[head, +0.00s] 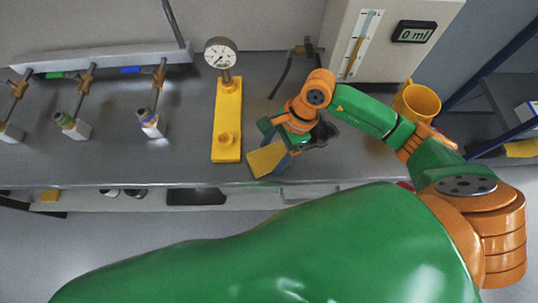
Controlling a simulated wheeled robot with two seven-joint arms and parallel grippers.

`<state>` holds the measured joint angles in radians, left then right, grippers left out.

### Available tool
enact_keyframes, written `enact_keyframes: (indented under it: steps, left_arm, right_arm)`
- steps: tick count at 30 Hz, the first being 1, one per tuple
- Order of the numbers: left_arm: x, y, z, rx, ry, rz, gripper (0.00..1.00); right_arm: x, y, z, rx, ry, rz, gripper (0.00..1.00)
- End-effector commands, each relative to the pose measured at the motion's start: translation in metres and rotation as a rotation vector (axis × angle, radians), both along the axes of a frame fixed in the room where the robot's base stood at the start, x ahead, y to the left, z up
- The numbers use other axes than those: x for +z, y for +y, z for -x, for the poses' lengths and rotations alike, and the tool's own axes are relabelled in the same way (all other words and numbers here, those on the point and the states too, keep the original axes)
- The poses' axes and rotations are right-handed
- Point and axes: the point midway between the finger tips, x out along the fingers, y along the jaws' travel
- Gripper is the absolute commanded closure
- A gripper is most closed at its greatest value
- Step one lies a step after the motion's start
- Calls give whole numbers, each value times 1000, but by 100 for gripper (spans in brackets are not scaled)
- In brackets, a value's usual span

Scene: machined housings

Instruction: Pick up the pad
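A flat yellow piece that looks like the pad (265,159) is at the end of my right arm in the head view, near the bench's front edge. It lies at an angle, with a blue-grey part beside it. My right gripper (277,149) is right at the pad, seen from above and behind. Its fingertips are partly hidden, so I cannot tell whether they are closed on the pad or whether the pad is clear of the bench. My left gripper is not in view.
A yellow stand with a dial gauge (228,118) is just left of my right gripper. Pipe fittings (152,123) stand further left on the grey bench (185,158).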

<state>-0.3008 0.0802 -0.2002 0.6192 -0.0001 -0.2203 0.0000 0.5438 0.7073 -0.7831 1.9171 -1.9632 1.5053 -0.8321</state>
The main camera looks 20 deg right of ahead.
Motion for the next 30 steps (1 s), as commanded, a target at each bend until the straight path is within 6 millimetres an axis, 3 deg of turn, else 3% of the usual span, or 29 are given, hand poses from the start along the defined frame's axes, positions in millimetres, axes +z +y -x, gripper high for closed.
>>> enact_keyframes:
  steps: [1,4,6,14,19,26,30]
  left_arm:
    - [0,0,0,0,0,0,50]
    - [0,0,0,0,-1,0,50]
    - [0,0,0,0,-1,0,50]
    - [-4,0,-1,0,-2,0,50]
    - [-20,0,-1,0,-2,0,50]
    - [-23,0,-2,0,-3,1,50]
    - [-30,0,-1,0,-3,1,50]
  right_arm:
    - [0,0,0,0,0,0,43]
    - [0,0,0,0,0,0,70]
    - [0,0,0,0,0,0,82]
    - [4,0,-1,0,-2,1,82]
    - [29,0,-1,3,-11,1,82]
    - [93,27,44,12,-15,-1,82]
    - [110,49,82,17,-13,-3,82]
